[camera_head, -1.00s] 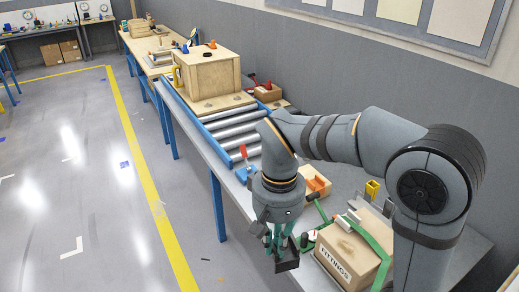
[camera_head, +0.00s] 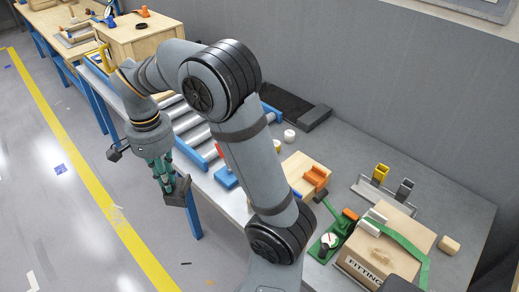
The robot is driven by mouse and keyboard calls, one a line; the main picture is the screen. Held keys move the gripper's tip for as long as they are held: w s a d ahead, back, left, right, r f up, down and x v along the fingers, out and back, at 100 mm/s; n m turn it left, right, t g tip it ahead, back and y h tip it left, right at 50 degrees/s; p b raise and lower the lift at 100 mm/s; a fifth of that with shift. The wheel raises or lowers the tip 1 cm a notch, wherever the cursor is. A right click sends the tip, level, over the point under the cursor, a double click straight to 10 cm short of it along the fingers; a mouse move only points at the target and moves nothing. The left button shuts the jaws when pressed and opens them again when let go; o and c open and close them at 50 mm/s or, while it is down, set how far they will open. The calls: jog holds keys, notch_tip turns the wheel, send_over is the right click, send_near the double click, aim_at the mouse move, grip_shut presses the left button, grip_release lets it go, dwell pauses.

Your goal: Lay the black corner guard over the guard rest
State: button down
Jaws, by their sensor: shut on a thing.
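My gripper (camera_head: 166,184) points down beside the bench's front edge, over the floor in the picture. Its teal fingers are shut on the black corner guard (camera_head: 180,192), a small dark angled piece at the fingertips. The fingers hide part of the guard. I cannot tell for sure which thing is the guard rest. A wooden block with an orange piece (camera_head: 314,177) and a grey tray with yellow and grey holders (camera_head: 383,197) stand on the bench, both apart from the guard.
A roller conveyor (camera_head: 192,120) with a wooden crate (camera_head: 140,40) lies behind my arm. A cardboard box (camera_head: 385,250) with a green strap, a green tool (camera_head: 327,241) and a dark flat pad (camera_head: 285,103) are on the bench. Its right end (camera_head: 455,205) is mostly clear.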

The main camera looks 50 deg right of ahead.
jog(key=s+d+f+m, duration=0.2)
jog(key=d+f+m, duration=0.1)
jog(key=d+m, duration=0.5)
jog(key=s+d+f+m, duration=0.2)
jog(key=d+f+m, duration=0.2)
jog(key=d+m, duration=0.5)
jog(key=s+d+f+m, duration=0.3)
jog(key=d+m, duration=0.5)
jog(key=d, duration=0.8)
jog(key=shift+d+f+b, duration=0.35)
jog(key=shift+f, duration=0.25)
jog(key=shift+s+f+b, duration=0.1)
jog(key=shift+f+b, duration=0.05)
jog(key=shift+b, duration=0.2)
notch_tip(320, 180, down, 4)
jog(key=b, duration=0.4)
jog(key=shift+f+b, duration=0.15)
jog(key=shift+b, duration=0.25)
jog(key=shift+s+b, duration=0.1)
jog(key=shift+b, duration=0.2)
jog(key=shift+f+b, duration=1.9)
jog(key=shift+b, duration=0.25)
jog(key=shift+s+a+f+b, duration=0.1)
jog(key=shift+s+f+b, duration=0.1)
jog(key=shift+s+b, duration=0.25)
